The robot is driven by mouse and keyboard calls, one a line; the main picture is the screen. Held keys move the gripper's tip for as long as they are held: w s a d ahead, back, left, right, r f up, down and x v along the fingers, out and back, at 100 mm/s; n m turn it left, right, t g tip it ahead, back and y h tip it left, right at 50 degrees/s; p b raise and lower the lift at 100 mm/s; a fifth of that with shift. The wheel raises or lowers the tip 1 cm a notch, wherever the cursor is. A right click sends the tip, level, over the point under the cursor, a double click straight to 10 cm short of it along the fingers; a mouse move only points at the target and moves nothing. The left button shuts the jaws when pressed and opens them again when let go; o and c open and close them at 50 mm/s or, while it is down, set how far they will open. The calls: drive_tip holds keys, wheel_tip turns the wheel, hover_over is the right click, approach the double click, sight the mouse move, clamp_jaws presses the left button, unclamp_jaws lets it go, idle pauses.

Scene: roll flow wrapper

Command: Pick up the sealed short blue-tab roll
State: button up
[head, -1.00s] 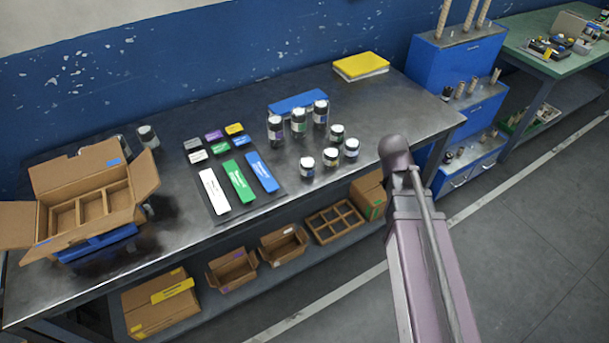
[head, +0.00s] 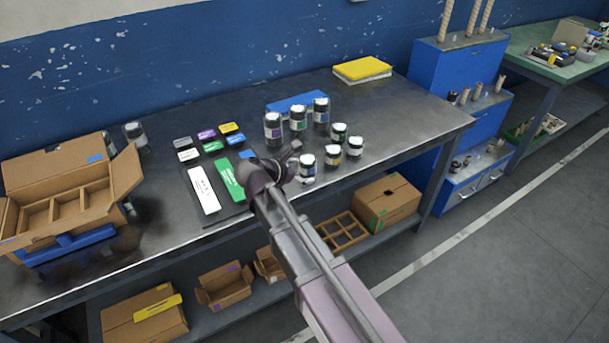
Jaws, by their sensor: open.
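Several short dark rolls with white tops stand on the bench right of centre: one at the front left (head: 307,167), one beside it (head: 333,156), one at the right (head: 355,147) and one behind (head: 339,133). Their tab colours are too small to tell, so I cannot say which is the blue-tab one. My gripper (head: 288,161) is open and empty, just left of the front-left short roll in the picture. It covers part of the long blue card.
A dark mat (head: 228,216) holds white, green and other coloured cards. An open carton (head: 60,170) with compartments stands at the left. A blue pad (head: 295,102) lies behind the tall rolls, and a yellow-topped stack (head: 362,69) lies farther back. The bench's right end is clear.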

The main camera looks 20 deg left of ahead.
sight(301, 166)
drive_tip(key=a+n, duration=0.1)
drive_tip(key=a, duration=0.1)
drive_tip(key=s+a+n+t+b, duration=0.1)
drive_tip(key=a, duration=0.1)
drive_tip(key=s+a+n, duration=0.1)
drive_tip(key=a, duration=0.1)
drive_tip(key=shift+f, duration=0.4)
drive_tip(key=shift+s+a+r+t+b, duration=0.2)
drive_tip(key=shift+a+t+b, duration=0.1)
drive_tip(key=shift+a+t, duration=0.1)
drive_tip(key=shift+w+f+y, duration=0.1)
drive_tip(key=shift+f+y, duration=0.05)
drive_tip(key=shift+y, duration=0.15)
drive_tip(key=b+x, duration=0.3)
drive_tip(key=x, duration=0.4)
drive_tip(key=shift+d+f, duration=0.1)
drive_tip(key=shift+w+d+f, duration=0.15)
drive_tip(key=shift+w+d, duration=0.1)
drive_tip(key=shift+w, duration=0.35)
